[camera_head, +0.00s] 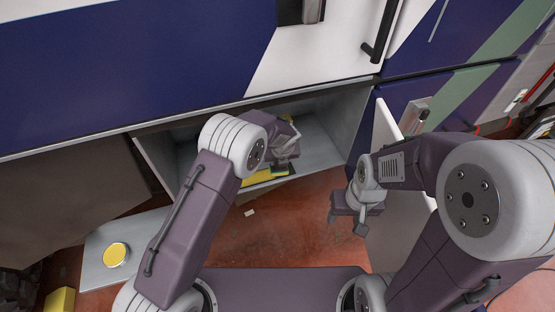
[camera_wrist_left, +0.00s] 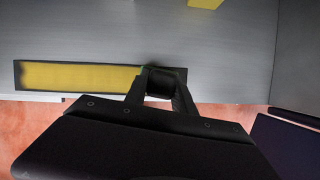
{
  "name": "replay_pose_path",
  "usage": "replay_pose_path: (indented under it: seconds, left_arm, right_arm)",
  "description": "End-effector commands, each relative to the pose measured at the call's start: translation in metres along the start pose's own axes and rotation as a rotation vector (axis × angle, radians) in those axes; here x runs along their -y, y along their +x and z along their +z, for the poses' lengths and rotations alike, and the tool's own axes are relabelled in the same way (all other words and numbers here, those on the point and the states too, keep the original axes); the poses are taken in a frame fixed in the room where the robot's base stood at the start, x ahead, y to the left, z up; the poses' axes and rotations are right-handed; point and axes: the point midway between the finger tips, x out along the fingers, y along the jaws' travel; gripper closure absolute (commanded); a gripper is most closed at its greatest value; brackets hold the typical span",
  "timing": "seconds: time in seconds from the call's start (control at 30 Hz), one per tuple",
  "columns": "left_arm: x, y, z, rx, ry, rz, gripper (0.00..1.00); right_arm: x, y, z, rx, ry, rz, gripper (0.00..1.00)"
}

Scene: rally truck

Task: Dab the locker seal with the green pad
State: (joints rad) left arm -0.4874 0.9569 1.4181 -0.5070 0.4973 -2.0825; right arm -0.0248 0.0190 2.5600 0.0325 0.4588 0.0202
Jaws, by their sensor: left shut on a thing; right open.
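The locker (camera_head: 325,120) is an open grey compartment low in the truck's side. Along its front edge lies a yellow strip with a dark border, apparently the seal (camera_head: 258,178); it also shows in the left wrist view (camera_wrist_left: 80,76). My left gripper (camera_head: 288,158) reaches inside, over the strip's right part. In the left wrist view its fingers (camera_wrist_left: 160,84) are shut on a dark piece with thin green edges, apparently the green pad (camera_wrist_left: 180,71). Whether it touches the strip I cannot tell. My right gripper (camera_head: 348,220) is open and empty, outside the locker at the right.
A white open door panel (camera_head: 388,130) stands right of my right gripper. A grey flap (camera_head: 92,241) at the left bears a round yellow disc (camera_head: 116,254). A yellow block (camera_head: 60,301) lies at lower left. A yellow object (camera_wrist_left: 205,3) sits deeper in the locker. Red floor between is mostly clear.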

Motion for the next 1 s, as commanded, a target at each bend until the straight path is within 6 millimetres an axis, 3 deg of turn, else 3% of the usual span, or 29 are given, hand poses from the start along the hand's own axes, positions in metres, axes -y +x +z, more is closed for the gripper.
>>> replay_pose_path:
  seconds: [0.53, 1.0]
  left_arm:
    - [-0.018, 0.001, -0.003, 0.000, -0.002, 0.000, 1.00]
    - [-0.011, 0.001, -0.003, -0.001, 0.001, 0.000, 1.00]
  right_arm:
    - [0.000, -0.001, 0.000, 0.000, 0.000, 0.000, 0.48]
    - [0.000, -0.006, -0.001, 0.000, 0.000, 0.000, 0.48]
